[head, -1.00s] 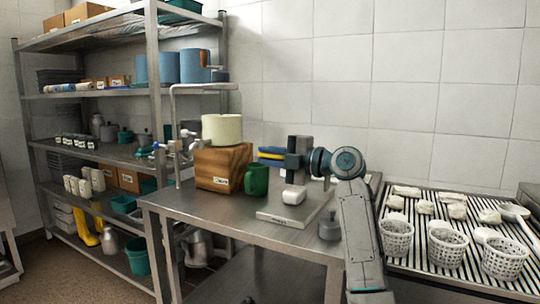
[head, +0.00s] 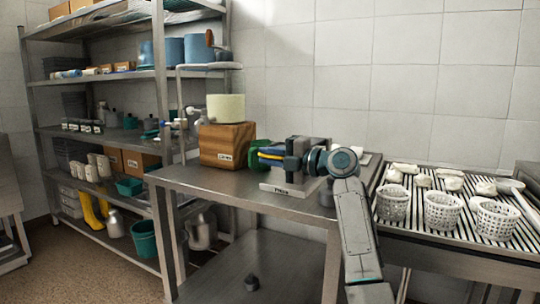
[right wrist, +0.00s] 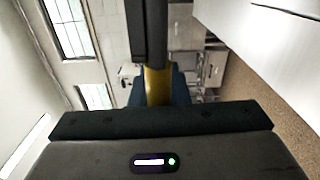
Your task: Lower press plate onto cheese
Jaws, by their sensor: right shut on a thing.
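I cannot tell how the piece joins the press. My left gripper is out of view.
A wooden box (head: 226,154) with a pale cylinder (head: 226,107) on it stands left of the press. White baskets (head: 442,211) and pale lumps are on the ribbed drain table at the right. Shelves stand at the left. The table front (head: 225,185) is clear.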

